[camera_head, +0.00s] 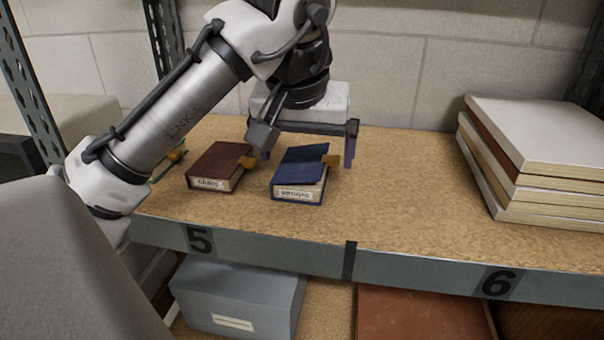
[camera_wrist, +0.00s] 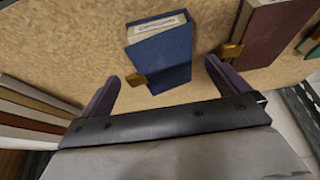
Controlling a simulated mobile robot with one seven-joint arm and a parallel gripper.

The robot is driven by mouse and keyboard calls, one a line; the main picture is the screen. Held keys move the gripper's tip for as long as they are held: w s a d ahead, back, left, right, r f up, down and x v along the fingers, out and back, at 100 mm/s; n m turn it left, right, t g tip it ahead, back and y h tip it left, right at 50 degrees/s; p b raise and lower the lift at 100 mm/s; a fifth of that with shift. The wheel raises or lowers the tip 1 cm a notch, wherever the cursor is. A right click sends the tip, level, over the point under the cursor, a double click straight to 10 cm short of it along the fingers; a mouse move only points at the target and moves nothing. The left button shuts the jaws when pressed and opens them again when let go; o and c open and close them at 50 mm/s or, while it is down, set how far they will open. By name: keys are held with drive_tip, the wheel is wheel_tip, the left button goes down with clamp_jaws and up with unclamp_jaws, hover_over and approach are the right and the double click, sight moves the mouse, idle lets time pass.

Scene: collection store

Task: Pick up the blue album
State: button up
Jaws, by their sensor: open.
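The blue album (camera_head: 300,172) lies on the shelf board, with a white label on its front edge and a brass-coloured clasp at its right side. It also shows in the wrist view (camera_wrist: 165,58), ahead of and between my fingers. My gripper (camera_wrist: 162,88) is open and empty, its two purple fingers spread wider than the album. In the head view my gripper (camera_head: 308,158) hangs over the back of the album. I cannot tell whether the fingers touch the board.
A dark red album (camera_head: 217,165) lies close left of the blue one; a green-edged one (camera_head: 168,163) is farther left. Large books (camera_head: 540,135) are stacked at right. The board between is clear. A grey box (camera_head: 240,300) is below.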

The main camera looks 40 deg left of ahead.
sight(308, 163)
drive_tip(key=b+x, duration=0.1)
drive_tip(key=x, duration=0.3)
drive_tip(key=shift+w+d+f+b, duration=0.1)
drive_tip(key=shift+b, duration=0.25)
drive_tip(key=shift+c, duration=0.4)
drive_tip(key=c, duration=0.9)
